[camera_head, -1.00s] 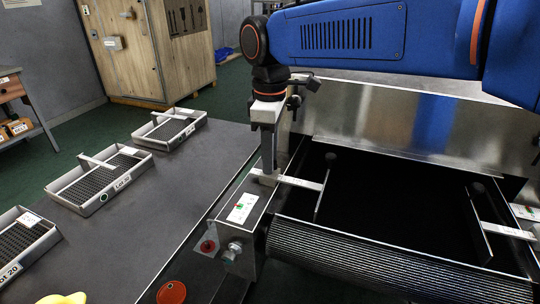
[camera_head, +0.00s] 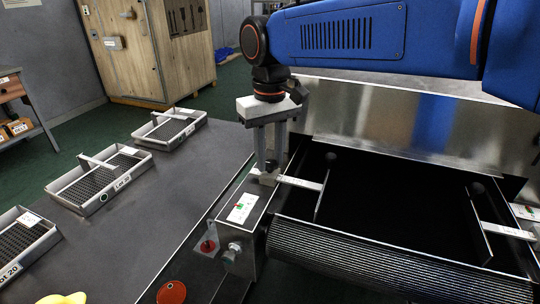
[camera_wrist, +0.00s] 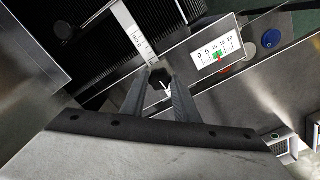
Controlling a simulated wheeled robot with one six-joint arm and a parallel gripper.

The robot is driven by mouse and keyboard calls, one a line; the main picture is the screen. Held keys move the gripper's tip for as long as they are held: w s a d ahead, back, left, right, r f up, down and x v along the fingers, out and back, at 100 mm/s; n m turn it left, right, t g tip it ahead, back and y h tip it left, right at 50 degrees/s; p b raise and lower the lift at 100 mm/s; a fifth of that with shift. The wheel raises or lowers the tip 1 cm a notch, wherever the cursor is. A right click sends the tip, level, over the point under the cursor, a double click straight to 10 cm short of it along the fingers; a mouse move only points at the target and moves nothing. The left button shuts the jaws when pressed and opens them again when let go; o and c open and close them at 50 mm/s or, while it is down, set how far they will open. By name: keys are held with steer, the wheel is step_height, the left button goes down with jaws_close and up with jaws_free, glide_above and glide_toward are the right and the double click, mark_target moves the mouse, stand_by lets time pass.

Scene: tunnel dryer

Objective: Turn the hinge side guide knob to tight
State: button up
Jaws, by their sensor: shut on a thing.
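The hinge side guide knob is a small dark faceted knob (camera_wrist: 159,81) with a white pointer line. In the wrist view it sits between the tips of my gripper (camera_wrist: 160,90), which is shut on it. In the head view my gripper (camera_head: 267,164) points straight down onto the small block at the belt's left side, and its fingers hide most of the knob. A rod with a white scale strip (camera_head: 301,183) runs from this block to the near guide plate (camera_head: 324,190) above the dark belt.
A gauge label (camera_head: 242,208) with a green band lies on the housing just in front; the wrist view shows its numbers (camera_wrist: 217,53). A second guide (camera_head: 500,230) stands at the right.

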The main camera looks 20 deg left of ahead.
mark_target(270, 162)
steer(key=shift+m, duration=0.6)
steer(key=o, duration=1.1)
steer(key=shift+c, duration=0.2)
step_height(270, 162, up, 18)
steer(key=shift+f, duration=0.25)
